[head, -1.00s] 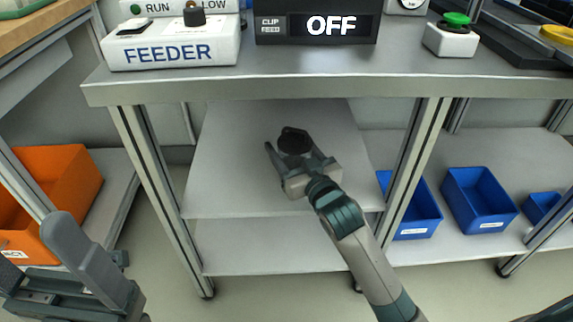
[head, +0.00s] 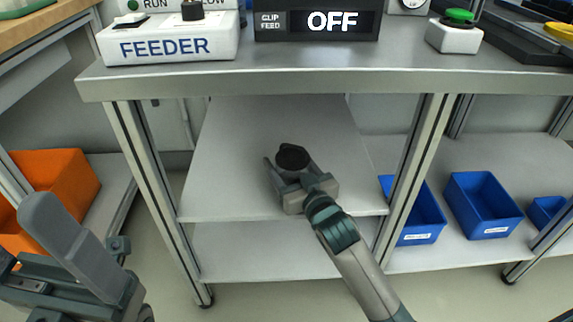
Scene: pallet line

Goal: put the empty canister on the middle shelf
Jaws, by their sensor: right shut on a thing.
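The canister (head: 293,156) shows as a small dark round top between the fingers of my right gripper (head: 289,168), which is shut on it. The gripper reaches in under the tabletop, over the middle shelf (head: 228,170). The canister looks upright. Its lower part is hidden by the gripper, and I cannot tell whether it touches the shelf. My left gripper (head: 75,250) is partly in view at the lower left, away from the shelf. I cannot tell whether its jaws are open.
The tabletop edge (head: 330,82) overhangs the shelf. Metal posts (head: 150,190) flank it. A lower shelf (head: 265,250) lies beneath. Blue bins (head: 483,205) stand to the right, an orange bin (head: 62,190) to the left. The visible middle shelf is otherwise clear.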

